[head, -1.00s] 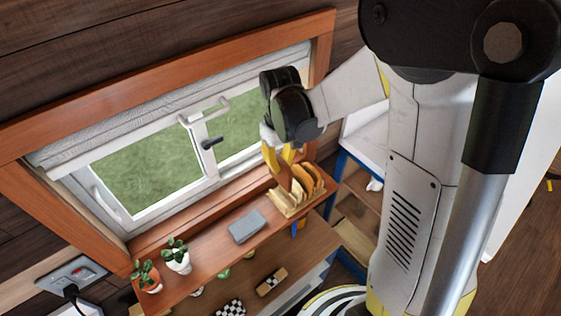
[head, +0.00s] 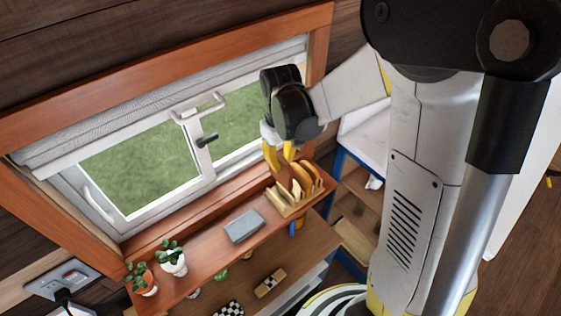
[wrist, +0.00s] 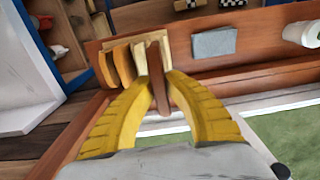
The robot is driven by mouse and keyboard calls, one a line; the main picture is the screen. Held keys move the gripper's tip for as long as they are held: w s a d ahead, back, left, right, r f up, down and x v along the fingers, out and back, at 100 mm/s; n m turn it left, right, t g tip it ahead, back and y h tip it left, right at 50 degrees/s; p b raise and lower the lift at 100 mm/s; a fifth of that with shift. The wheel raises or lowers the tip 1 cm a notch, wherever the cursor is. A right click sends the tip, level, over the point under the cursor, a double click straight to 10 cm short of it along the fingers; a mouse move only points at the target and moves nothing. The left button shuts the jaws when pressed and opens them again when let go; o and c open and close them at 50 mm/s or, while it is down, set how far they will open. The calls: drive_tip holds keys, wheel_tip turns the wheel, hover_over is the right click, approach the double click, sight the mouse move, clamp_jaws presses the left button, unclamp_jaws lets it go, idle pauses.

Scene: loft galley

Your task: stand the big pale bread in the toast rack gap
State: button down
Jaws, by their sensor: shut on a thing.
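My gripper (wrist: 160,112) is shut on a bread slice (wrist: 157,75), seen edge-on with its reddish-brown edge showing. Its faces are mostly hidden, so I cannot tell how pale it is. The pale wooden toast rack (head: 285,207) stands at the right end of the wooden ledge, and its slats also show in the wrist view (wrist: 90,97). Tan slices (head: 306,173) stand in the rack, on the right in the head view. The held slice is at the rack, beside these slices. I cannot tell whether its lower edge is between the slats. My gripper (head: 279,158) is above the rack.
A grey flat block (head: 244,227) lies on the ledge left of the rack. Two potted plants (head: 172,258) stand at the ledge's left end. The window (head: 150,175) is close behind the ledge. Lower shelves (head: 262,262) hold small items.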

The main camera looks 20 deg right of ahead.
drive_tip(key=shift+f+b, duration=4.35)
drive_tip(key=shift+f, duration=0.7)
drive_tip(key=c, duration=1.4)
unclamp_jaws()
drive_tip(key=shift+c, duration=0.2)
wheel_tip(320, 180, up, 12)
drive_tip(key=shift+r, duration=0.1)
drive_tip(key=s+f+m+t+b, duration=0.3)
drive_tip(key=s+f+t+b, duration=0.4)
drive_tip(key=s+f+b, duration=0.5)
drive_tip(key=f+b, duration=0.1)
drive_tip(key=b, duration=0.3)
drive_tip(key=shift+s+f+m, duration=0.25)
drive_tip(key=shift+s+m, duration=0.05)
drive_tip(key=shift+s, duration=0.05)
